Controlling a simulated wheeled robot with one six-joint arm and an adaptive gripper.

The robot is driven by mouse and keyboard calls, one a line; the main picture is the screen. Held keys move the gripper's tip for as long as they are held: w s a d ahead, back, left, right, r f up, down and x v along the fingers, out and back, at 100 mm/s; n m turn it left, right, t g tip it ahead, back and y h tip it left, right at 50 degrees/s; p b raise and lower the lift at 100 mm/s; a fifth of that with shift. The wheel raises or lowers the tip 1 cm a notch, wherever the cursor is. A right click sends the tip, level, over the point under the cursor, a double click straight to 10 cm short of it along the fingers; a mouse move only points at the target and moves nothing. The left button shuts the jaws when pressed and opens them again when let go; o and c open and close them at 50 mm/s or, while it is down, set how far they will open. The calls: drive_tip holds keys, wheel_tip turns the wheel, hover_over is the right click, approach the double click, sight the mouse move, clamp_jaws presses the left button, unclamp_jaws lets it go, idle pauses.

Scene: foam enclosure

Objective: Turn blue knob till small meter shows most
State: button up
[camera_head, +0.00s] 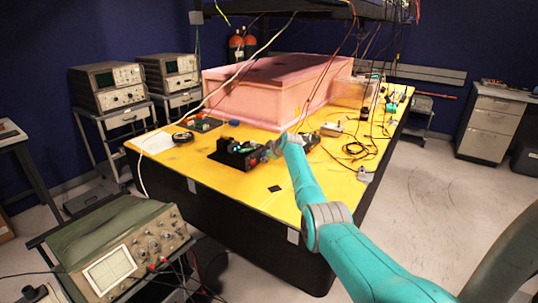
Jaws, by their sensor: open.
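A black device (240,152) sits on the yellow table, left of the arm's end. A small blue part (266,156) shows on its right side, with a bit of red beside it; it may be the blue knob, but it is too small to be sure. My gripper (276,147) is at the end of my teal arm, close to this side of the device. It is open. I cannot tell whether it touches the blue part. A small round dark item (182,137) lies to the left on the table; I cannot tell whether it is the small meter.
A large pink foam box (262,95) stands behind the device on the yellow table (225,185). Cables (355,148) and small parts lie to the right. An oscilloscope (120,245) on a cart stands at front left. The floor at right is mostly clear.

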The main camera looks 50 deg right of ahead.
drive_tip(key=shift+s, duration=0.1)
drive_tip(key=v, duration=1.1)
drive_tip(key=shift+s+r, duration=0.25)
drive_tip(key=shift+r, duration=0.05)
drive_tip(key=shift+a, duration=0.15)
